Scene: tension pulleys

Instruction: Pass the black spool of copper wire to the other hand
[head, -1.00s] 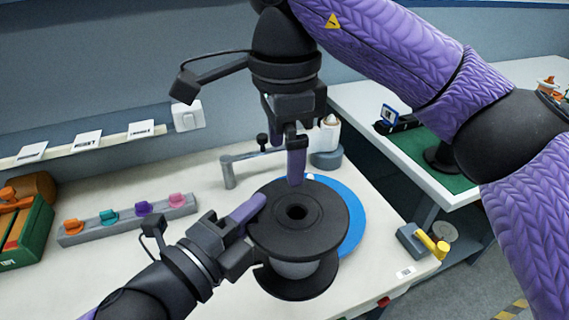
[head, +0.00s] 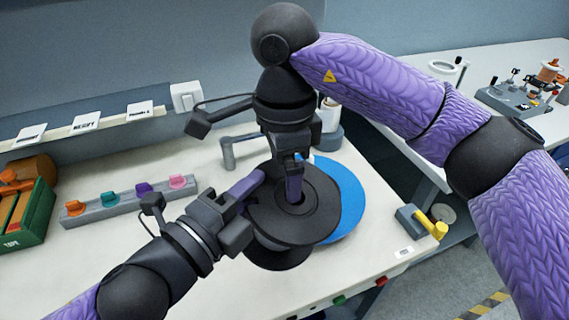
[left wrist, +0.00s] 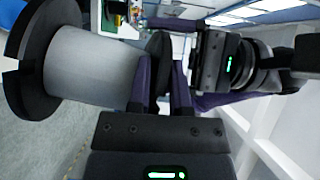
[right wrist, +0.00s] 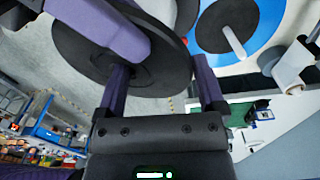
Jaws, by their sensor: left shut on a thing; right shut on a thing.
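The black spool (head: 318,226) is held above the table, its wide flange on top and its core mostly hidden. Its core looks grey in the left wrist view (left wrist: 90,72); no copper colour shows. My left gripper (head: 243,190) is shut on the top flange from the left; the flange edge lies between its fingers in the left wrist view (left wrist: 161,85). My right gripper (head: 294,182) comes from above and is also shut on the flange. One finger is at the centre hole, the other outside the rim, as the right wrist view (right wrist: 162,90) shows.
A blue disc (head: 350,200) lies on the table (head: 190,290) behind the spool. A strip of coloured knobs (head: 130,200) and a green box (head: 35,215) stand left. A grey block with a yellow handle (head: 420,222) sits at the right edge. A second table is further right.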

